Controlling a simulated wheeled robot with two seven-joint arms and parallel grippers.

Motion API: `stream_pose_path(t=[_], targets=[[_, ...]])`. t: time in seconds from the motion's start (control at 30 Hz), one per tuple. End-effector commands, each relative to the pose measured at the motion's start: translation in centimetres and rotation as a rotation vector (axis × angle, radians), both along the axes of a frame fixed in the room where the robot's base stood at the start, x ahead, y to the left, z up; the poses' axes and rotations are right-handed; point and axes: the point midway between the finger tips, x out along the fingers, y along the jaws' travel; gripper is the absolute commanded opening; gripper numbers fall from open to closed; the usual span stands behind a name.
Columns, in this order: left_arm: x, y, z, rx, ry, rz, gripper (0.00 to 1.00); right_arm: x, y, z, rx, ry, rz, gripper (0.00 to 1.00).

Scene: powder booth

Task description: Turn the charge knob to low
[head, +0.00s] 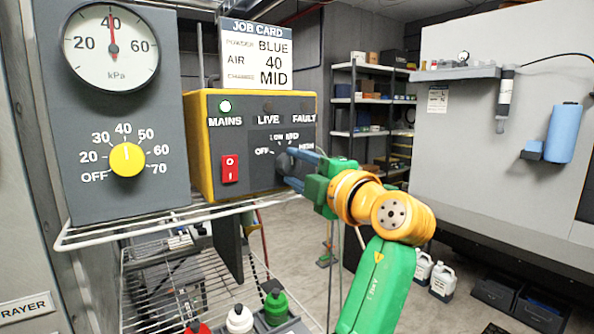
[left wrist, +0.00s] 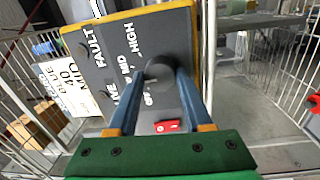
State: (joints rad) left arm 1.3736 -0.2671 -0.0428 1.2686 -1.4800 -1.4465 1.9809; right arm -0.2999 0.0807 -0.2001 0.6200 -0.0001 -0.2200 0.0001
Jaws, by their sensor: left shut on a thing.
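The charge knob (head: 283,161) is a dark round knob on the grey front of a yellow-edged control box (head: 194,150), with OFF, LOW, MID and HIGH marked around it. My left gripper (head: 289,164) reaches it from the right, its blue fingers shut on the knob. In the left wrist view the fingers (left wrist: 158,82) lie on both sides of the knob (left wrist: 158,70), with HIGH and MID readable nearby. The knob's pointer is not clear, so I cannot tell its setting. My right gripper is not in view.
The box has a lit MAINS lamp (head: 225,106) and a red switch (head: 230,168). A job card (head: 256,54) stands on top. Left are a gauge (head: 111,47) and a yellow air knob (head: 127,159). A wire shelf (head: 170,226) runs underneath, with bottles below.

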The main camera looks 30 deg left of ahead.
Motion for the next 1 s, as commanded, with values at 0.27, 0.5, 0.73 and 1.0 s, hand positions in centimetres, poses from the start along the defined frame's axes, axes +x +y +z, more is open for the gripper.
stream_pose_path(t=[0.27,0.5,0.73,1.0], targets=[[0.01,-0.02,0.13,-0.062,-0.159,-0.001,0.00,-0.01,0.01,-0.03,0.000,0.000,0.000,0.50],[0.04,-0.04,0.13,-0.092,-0.233,-0.002,0.00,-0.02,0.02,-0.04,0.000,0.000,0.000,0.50],[0.04,-0.03,0.12,-0.102,-0.257,-0.002,0.00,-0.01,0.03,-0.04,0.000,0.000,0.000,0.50],[0.03,-0.02,0.11,-0.103,-0.258,-0.002,0.00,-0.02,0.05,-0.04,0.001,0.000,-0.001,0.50]])
